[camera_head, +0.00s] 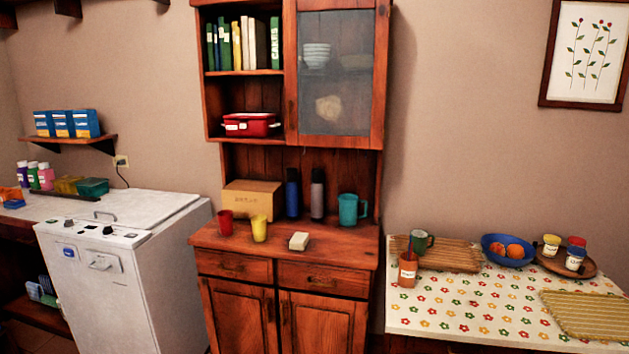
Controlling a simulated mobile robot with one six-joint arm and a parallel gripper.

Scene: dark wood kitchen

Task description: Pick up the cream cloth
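A small cream folded item, likely the cream cloth (299,240), lies on the counter of the wooden cabinet (345,250), near its front middle. It is small in the picture, so I cannot be sure of its material. A yellow cup (259,229) stands to its left, and nothing covers it. My gripper is not in view.
A red cup (225,222), a cardboard box (252,198), blue (292,195) and grey (317,196) bottles and a teal mug (349,209) share the counter. A white washing machine (110,280) stands left; a flowered table (430,320) stands right. The counter's front right is clear.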

